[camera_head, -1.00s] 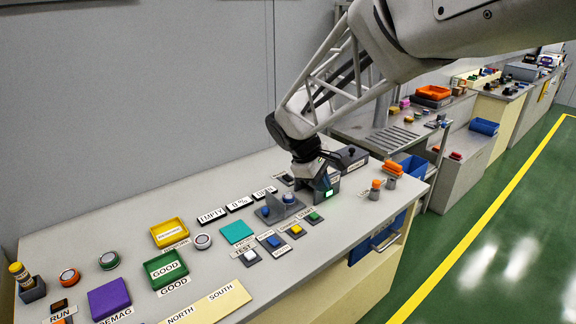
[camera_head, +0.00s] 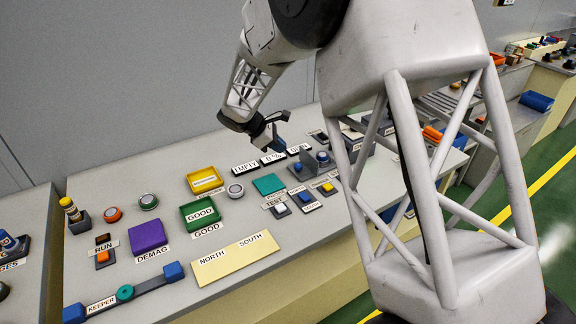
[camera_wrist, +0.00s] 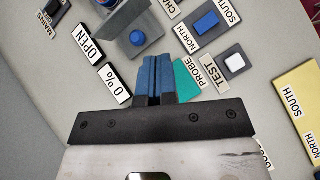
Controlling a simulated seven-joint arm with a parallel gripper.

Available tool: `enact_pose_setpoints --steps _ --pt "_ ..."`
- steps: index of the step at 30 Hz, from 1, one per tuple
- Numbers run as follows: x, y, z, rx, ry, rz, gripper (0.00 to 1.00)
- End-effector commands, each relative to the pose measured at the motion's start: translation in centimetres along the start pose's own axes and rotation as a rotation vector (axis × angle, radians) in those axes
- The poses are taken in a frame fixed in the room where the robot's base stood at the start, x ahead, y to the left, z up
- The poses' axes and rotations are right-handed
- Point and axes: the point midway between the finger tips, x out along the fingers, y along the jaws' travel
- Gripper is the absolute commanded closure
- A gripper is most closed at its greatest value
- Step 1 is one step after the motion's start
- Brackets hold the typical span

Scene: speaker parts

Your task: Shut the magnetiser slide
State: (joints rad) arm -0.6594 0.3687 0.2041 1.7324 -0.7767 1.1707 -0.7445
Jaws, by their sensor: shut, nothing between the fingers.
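A grey fixture with an upright plate and blue knobs (camera_head: 305,163), which looks like the magnetiser, stands on the bench right of the teal pad. It also shows at the top of the wrist view (camera_wrist: 124,22), with one round blue knob (camera_wrist: 137,38). I cannot tell for sure how far its slide is shut.
The teal pad (camera_head: 268,184) lies below my fingers. Buttons stand in front of the fixture: white (camera_head: 281,207), blue (camera_head: 304,196) and yellow (camera_head: 327,187). Green (camera_head: 200,213) and yellow (camera_head: 204,180) trays are to the left. My own arm hides the bench's right part.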

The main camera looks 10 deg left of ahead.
Motion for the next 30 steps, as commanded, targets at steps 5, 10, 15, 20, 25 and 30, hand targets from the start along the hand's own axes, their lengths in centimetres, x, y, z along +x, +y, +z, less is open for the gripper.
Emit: enact_pose_setpoints --steps 5,10,15,20,25,30 --pt "-0.1 1.8 -5.5 -0.119 -0.047 0.038 1.0" --pt "-0.2 2.8 -9.0 -0.193 -0.078 0.063 1.0" --pt "-0.3 3.1 -10.3 -0.223 -0.092 0.073 1.0" --pt "-0.3 3.2 -10.4 -0.226 -0.094 0.074 1.0" --pt "-0.3 3.2 -10.4 -0.226 -0.093 0.074 1.0" --pt "0.0 3.2 -10.4 -0.225 -0.093 0.074 1.0"
